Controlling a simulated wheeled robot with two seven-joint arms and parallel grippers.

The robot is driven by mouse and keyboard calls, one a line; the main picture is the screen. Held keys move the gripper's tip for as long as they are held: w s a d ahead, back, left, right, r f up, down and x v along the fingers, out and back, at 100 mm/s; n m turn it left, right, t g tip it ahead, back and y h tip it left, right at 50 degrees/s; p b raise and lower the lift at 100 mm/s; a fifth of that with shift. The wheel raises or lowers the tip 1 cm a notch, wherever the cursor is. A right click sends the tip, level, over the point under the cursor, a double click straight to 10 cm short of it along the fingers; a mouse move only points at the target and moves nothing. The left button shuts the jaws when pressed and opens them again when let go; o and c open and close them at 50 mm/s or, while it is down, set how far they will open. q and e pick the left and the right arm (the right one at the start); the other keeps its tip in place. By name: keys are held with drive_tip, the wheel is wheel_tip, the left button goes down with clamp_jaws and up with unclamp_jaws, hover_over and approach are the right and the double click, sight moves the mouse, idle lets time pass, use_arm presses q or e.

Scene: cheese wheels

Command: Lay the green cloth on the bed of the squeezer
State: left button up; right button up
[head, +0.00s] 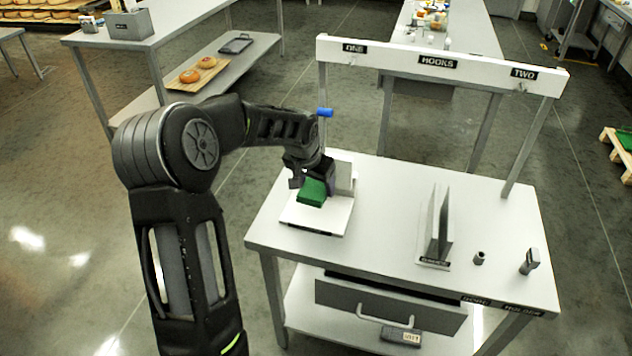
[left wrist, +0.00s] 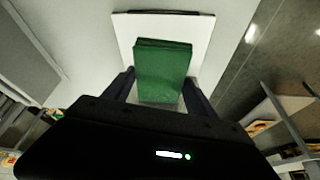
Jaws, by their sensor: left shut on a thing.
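The green cloth (head: 312,191) looks like a thick folded block. My left gripper (head: 310,180) is shut on it from behind, and in the left wrist view the cloth (left wrist: 163,65) sits between the two fingers (left wrist: 160,82). The cloth is over the white bed of the squeezer (head: 318,219); I cannot tell whether it touches the bed. The bed also shows around the cloth in the left wrist view (left wrist: 122,30). A pale upright block of the squeezer stands behind, partly hidden by the gripper. My right gripper is not in view.
The squeezer stands at the left of a white table (head: 385,195). A rail labelled HOOKS (head: 440,62) spans its back. An upright two-plate holder (head: 438,228) and two small grey pieces stand to the right.

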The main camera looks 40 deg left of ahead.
sight(315, 213)
use_arm(q)
drive_tip(key=shift+f+b, duration=1.85)
drive_tip(key=shift+f, duration=1.45)
drive_tip(key=shift+f+b, duration=0.5)
drive_tip(key=o, duration=1.9)
drive_tip(key=shift+c, duration=0.2)
drive_tip(key=shift+r, duration=0.1)
drive_tip(key=v, duration=0.7)
drive_tip(key=shift+s+r+b, duration=0.2)
drive_tip(key=shift+r+b, duration=0.1)
drive_tip(key=shift+b, duration=0.05)
